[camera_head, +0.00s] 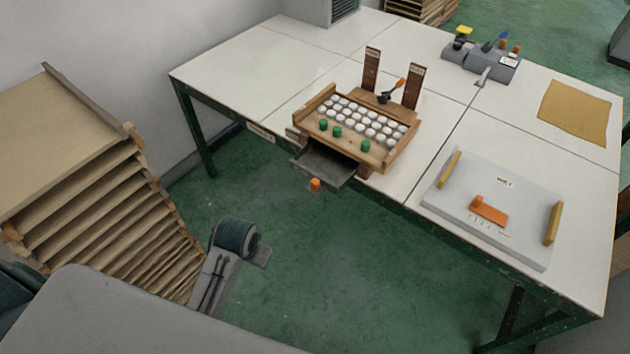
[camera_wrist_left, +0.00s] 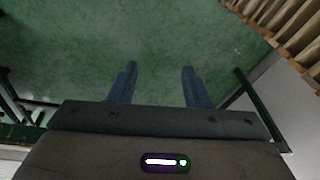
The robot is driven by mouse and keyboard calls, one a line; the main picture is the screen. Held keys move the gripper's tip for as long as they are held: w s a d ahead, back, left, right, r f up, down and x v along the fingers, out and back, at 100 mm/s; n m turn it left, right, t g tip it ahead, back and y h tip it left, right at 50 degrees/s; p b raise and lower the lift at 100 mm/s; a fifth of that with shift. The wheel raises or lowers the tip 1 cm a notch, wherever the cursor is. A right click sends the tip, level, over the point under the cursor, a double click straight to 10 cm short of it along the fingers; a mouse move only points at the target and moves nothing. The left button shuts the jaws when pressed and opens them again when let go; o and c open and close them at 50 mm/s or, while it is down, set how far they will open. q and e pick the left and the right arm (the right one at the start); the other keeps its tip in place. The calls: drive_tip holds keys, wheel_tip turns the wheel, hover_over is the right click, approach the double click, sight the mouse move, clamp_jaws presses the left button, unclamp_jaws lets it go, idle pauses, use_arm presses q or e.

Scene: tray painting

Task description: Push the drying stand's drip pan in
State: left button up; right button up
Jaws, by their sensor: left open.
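The drying stand (camera_head: 398,155) is a wooden frame at the table's front edge, holding rows of white round pieces and several green ones. Its dark grey drip pan (camera_head: 322,166) sticks out from under the front, past the table edge. An orange knob (camera_head: 314,185) shows at the pan's front. My left gripper (camera_head: 263,257) is below and to the left of the pan, apart from it, over the floor. In the left wrist view its two blue-grey fingers (camera_wrist_left: 158,82) are spread with nothing between them. My right gripper is not in view.
A wooden stack of shelves (camera_head: 60,130) stands at the left. On the table are a grey board marked WET (camera_head: 500,184), a tan mat (camera_head: 575,112) and a grey tool holder (camera_head: 480,62). Green floor (camera_head: 320,260) lies free before the table.

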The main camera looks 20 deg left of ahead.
use_arm(q)
drive_tip(key=w+d+r+m+g, duration=0.1)
drive_tip(key=w+d+r, duration=0.1)
drive_tip(key=w, duration=0.6)
drive_tip(key=w+d+r, duration=0.1)
drive_tip(key=w, duration=0.7)
wheel_tip(320, 180, up, 7)
drive_tip(key=m+g, duration=0.1)
drive_tip(key=m, duration=0.1)
hover_over(315, 181)
drive_tip(key=shift+h, duration=0.4)
wheel_tip(315, 181, down, 11)
drive_tip(key=shift+r+p, duration=0.2)
drive_tip(key=shift+p, duration=0.9)
clamp_jaws()
